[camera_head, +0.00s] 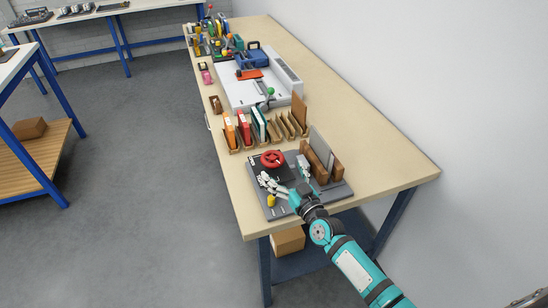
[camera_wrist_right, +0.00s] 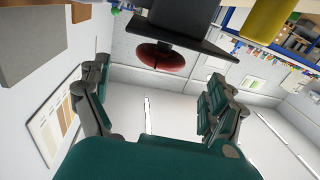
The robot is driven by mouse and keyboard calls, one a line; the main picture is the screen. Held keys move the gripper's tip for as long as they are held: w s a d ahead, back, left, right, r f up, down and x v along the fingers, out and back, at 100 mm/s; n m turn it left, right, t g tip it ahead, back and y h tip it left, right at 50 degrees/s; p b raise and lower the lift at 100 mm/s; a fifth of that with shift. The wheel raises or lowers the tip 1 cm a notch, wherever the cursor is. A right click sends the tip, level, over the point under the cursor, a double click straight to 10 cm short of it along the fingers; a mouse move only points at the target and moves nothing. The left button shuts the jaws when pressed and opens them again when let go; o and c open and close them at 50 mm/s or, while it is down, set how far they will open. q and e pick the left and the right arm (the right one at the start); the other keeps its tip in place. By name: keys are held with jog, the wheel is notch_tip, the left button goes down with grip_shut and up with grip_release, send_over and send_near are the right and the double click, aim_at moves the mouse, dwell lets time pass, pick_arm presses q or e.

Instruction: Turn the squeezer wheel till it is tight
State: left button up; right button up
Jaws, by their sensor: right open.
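The red squeezer wheel (camera_head: 273,158) lies at the far left of a dark grey board (camera_head: 335,192) at the table's near end. My right gripper (camera_head: 284,173) is open over the board, its fingers spread on the near side of the wheel. In the right wrist view the red wheel (camera_wrist_right: 160,57) shows beyond and between the open fingers of the right gripper (camera_wrist_right: 158,78), against a dark plate. The fingers look apart from it. What lies under the wheel is hidden. My left gripper is not in view.
Brown wooden blocks (camera_head: 318,164) and a grey upright panel (camera_head: 321,146) stand right of the wheel. A yellow piece (camera_head: 271,200) is at the board's near left. A file rack (camera_head: 289,128) stands behind. The wall bounds the table (camera_head: 390,172) on the right.

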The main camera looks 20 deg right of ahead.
aim_at(272, 158)
jog(key=w, duration=0.3)
jog(key=shift+w+a+r, duration=0.1)
jog(key=shift+w+a, duration=0.4)
jog(key=shift+w, duration=1.3)
jog(key=shift+a, duration=0.1)
jog(key=c, duration=1.2)
jog(key=m+h+p, duration=0.1)
jog(key=p, duration=0.1)
jog(key=m+h+p, duration=0.1)
jog(key=p, duration=0.1)
jog(key=shift+a+r+h, duration=0.1)
jog(key=shift+r+h, duration=0.2)
jog(key=shift+h, duration=0.1)
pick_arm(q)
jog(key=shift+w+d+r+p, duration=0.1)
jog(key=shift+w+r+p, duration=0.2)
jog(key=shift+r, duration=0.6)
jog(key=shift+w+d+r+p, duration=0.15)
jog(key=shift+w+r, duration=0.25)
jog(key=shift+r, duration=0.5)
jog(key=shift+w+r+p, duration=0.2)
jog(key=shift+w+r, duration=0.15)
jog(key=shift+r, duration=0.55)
pick_arm(e)
jog(key=shift+f+m+h, duration=0.15)
jog(key=shift+m+h, duration=0.25)
jog(key=shift+h, duration=0.35)
jog(key=shift+f+m+h, duration=0.15)
jog(key=shift+m+h, duration=0.25)
jog(key=shift+h, duration=0.35)
